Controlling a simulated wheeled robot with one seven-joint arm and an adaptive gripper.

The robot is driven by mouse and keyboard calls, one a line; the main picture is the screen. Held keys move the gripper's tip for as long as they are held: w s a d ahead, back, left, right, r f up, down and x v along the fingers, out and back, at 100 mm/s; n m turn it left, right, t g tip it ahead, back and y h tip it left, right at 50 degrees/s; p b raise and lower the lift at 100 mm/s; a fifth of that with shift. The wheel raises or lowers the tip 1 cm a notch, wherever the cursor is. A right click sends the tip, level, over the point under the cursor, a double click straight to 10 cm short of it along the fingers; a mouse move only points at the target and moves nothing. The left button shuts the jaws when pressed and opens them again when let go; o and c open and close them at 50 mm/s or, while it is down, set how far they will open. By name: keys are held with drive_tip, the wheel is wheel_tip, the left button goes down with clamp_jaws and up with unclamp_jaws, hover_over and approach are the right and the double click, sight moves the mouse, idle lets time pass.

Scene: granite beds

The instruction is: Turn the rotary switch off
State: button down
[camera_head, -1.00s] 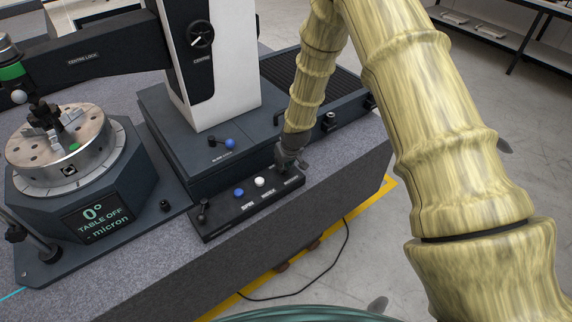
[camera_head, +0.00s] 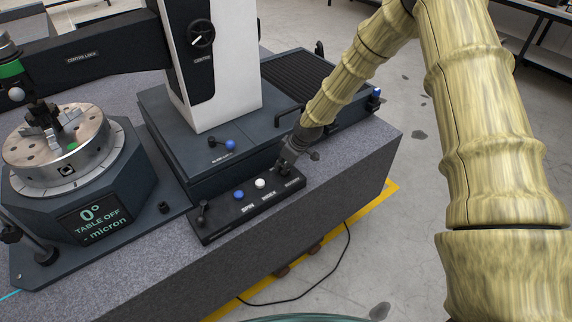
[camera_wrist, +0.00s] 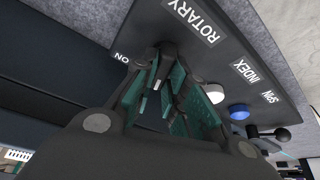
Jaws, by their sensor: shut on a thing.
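The black control panel (camera_head: 222,229) lies along the front edge of the machine base. My gripper (camera_head: 284,167) is at the panel's right end, tilted over the rotary switch. In the wrist view, my gripper (camera_wrist: 166,92) has its teal-padded fingers closed around the rotary switch (camera_wrist: 157,84), of which only a small part with a pale mark shows between the pads. The ROTARY label (camera_wrist: 194,22) and the ON label (camera_wrist: 122,58) are beside it. Most of the knob is hidden. The display (camera_head: 100,219) reads 0°, TABLE OFF, micron.
A blue button (camera_head: 239,195), a white button (camera_head: 260,183) and a small black lever (camera_head: 202,210) sit on the same panel. A chuck on a round table (camera_head: 85,150) is at left. The floor at right is open.

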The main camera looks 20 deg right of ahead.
drive_tip(key=shift+d, duration=0.3)
drive_tip(key=c, duration=1.4)
unclamp_jaws()
drive_tip(key=shift+d+f, duration=0.1)
drive_tip(key=shift+d, duration=0.05)
drive_tip(key=shift+c, duration=0.2)
drive_tip(key=shift+a, duration=0.2)
drive_tip(key=v, duration=1.2)
